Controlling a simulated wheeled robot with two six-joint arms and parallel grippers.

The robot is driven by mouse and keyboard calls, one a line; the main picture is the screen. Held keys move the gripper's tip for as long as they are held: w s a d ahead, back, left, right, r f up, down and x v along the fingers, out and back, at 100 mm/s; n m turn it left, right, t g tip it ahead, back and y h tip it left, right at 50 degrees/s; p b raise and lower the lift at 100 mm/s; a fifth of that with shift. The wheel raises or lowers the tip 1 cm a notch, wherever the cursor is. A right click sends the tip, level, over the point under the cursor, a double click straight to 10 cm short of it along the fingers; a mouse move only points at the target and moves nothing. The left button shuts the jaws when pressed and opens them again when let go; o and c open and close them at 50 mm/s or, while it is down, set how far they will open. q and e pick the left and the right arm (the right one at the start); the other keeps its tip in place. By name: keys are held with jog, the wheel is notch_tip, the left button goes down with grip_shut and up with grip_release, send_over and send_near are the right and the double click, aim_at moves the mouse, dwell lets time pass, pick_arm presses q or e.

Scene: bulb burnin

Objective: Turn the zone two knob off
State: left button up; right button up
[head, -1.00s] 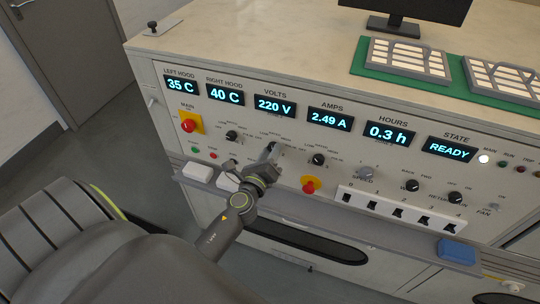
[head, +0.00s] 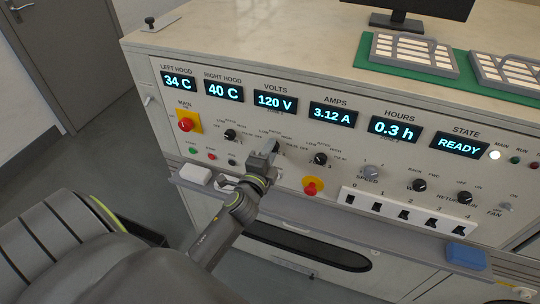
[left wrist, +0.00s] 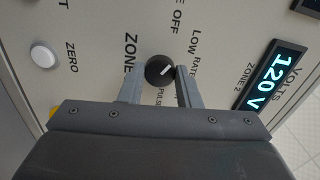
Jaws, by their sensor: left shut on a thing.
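The zone two knob (left wrist: 159,70) is a round black knob with a white pointer line, on the cream panel (left wrist: 95,45). In the left wrist view its line slants up and right, roughly toward the LOW lettering and not at OFF. My left gripper (left wrist: 158,88) is shut on this knob, one finger on each side. In the head view my left gripper (head: 265,150) reaches the panel below the VOLTS display (head: 275,101) and largely hides the knob. That display reads 120 V, and it also shows in the left wrist view (left wrist: 270,80). My right gripper is out of view.
Similar black knobs stand left (head: 230,135) and right (head: 320,159) of my gripper. A red main switch (head: 186,125) and a red stop button (head: 311,188) are nearby. A shelf (head: 300,210) runs below with a blue block (head: 466,254).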

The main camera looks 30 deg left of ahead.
pick_arm(q)
jog(key=n+b, duration=0.1)
jog(key=n, duration=0.3)
jog(key=shift+f+b, duration=0.15)
jog(key=shift+b, duration=0.2)
dwell(0.4)
jog(key=o, duration=1)
jog(key=shift+s, duration=0.1)
jog(key=v, duration=1.7)
jog(key=shift+s+d+p, duration=0.1)
jog(key=shift+d+p, duration=0.05)
jog(key=shift+p, duration=0.2)
